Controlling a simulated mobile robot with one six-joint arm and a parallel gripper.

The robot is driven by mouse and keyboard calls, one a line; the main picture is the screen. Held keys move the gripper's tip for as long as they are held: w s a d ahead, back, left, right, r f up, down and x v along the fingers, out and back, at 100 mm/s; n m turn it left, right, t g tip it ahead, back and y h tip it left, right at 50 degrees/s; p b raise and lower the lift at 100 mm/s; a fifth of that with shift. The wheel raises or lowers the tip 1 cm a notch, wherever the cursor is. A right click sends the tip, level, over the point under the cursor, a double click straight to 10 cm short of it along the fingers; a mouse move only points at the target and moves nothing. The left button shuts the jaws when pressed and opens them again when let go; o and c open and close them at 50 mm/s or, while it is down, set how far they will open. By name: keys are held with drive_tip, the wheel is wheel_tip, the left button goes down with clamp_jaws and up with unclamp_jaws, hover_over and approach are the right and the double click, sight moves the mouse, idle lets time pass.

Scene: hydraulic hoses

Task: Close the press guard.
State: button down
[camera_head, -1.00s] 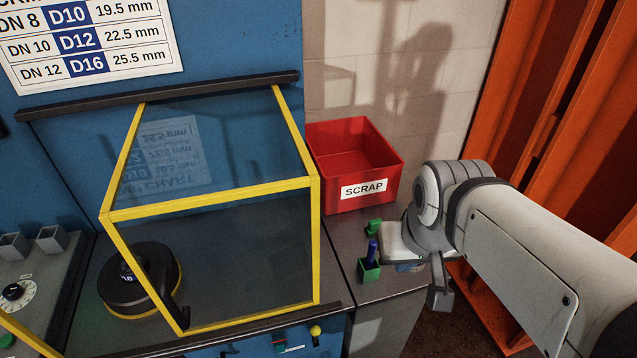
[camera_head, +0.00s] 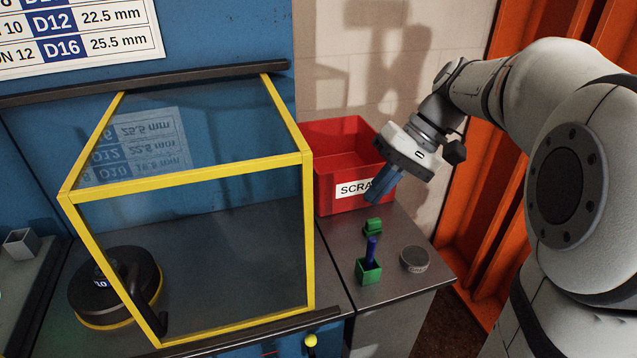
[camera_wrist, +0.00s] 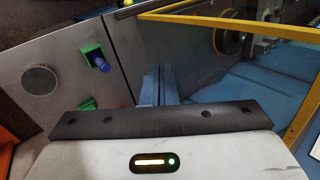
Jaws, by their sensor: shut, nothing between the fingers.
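The press guard (camera_head: 190,187) is a clear box with a yellow frame, on the left in the head view. Its lower front bar (camera_head: 235,328) is down along the front of the bench. The black round press part (camera_head: 108,287) shows through its panel. In the wrist view, a yellow guard bar (camera_wrist: 235,22) crosses the upper right, with a dark round part (camera_wrist: 230,40) behind it. My gripper (camera_head: 372,200) is shut and empty, above the bench to the right of the guard, in front of the red bin. Its fingers also show in the wrist view (camera_wrist: 158,85).
The red SCRAP bin (camera_head: 340,150) stands behind my gripper. Below it on the side bench are a green holder with a blue stick (camera_head: 369,270), a small green block (camera_head: 373,227) and a grey disc (camera_head: 414,259). Orange panels (camera_head: 475,215) stand at right.

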drive_tip(key=a+f+n+g+y, duration=0.1)
drive_tip(key=a+f+y, duration=0.1)
drive_tip(key=a+f, duration=0.4)
drive_tip(key=shift+w+a+f, duration=0.4)
drive_tip(key=shift+a, duration=1.55)
